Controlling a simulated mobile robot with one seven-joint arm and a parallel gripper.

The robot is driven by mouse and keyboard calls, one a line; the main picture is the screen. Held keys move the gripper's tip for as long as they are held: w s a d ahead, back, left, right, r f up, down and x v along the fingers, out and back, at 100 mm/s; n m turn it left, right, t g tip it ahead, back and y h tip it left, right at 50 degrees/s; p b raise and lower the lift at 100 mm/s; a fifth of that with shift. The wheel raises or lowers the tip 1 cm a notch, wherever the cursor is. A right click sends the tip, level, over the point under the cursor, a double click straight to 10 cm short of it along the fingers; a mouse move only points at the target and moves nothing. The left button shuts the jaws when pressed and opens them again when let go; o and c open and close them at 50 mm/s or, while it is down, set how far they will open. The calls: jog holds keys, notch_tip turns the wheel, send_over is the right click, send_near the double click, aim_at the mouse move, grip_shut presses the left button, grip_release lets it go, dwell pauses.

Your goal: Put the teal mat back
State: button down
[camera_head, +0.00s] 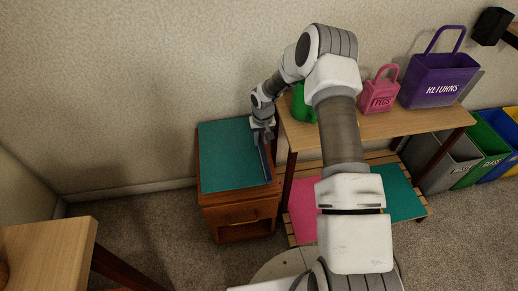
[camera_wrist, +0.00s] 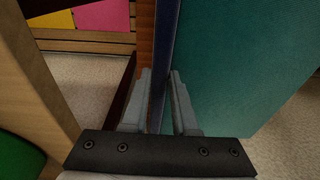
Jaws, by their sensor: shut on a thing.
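A teal mat (camera_head: 228,160) covers the top of a small wooden cabinet (camera_head: 240,213) against the wall. In the wrist view the teal surface (camera_wrist: 245,60) fills the right side. My gripper (camera_head: 262,141) is over the right edge of the cabinet top. Its fingers (camera_wrist: 160,85) are shut on a thin dark-blue piece (camera_wrist: 163,40), seen edge-on beside the teal surface. This blue strip also shows in the head view (camera_head: 265,165); I cannot tell whether it is separate from the mat. Another teal mat (camera_head: 403,197) lies on the slatted lower shelf of a bench.
The bench (camera_head: 410,124) stands close right of the cabinet, holding a green item (camera_head: 301,105), a pink bag (camera_head: 379,95) and a purple bag (camera_head: 437,78). A pink mat (camera_head: 303,205) lies on its shelf. Bins (camera_head: 480,155) stand at right. A table (camera_head: 45,250) is front left.

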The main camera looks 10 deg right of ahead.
jog(key=shift+f+b, duration=0.45)
jog(key=shift+f, duration=1.2)
jog(key=shift+f, duration=0.2)
jog(key=c, duration=0.7)
grip_release()
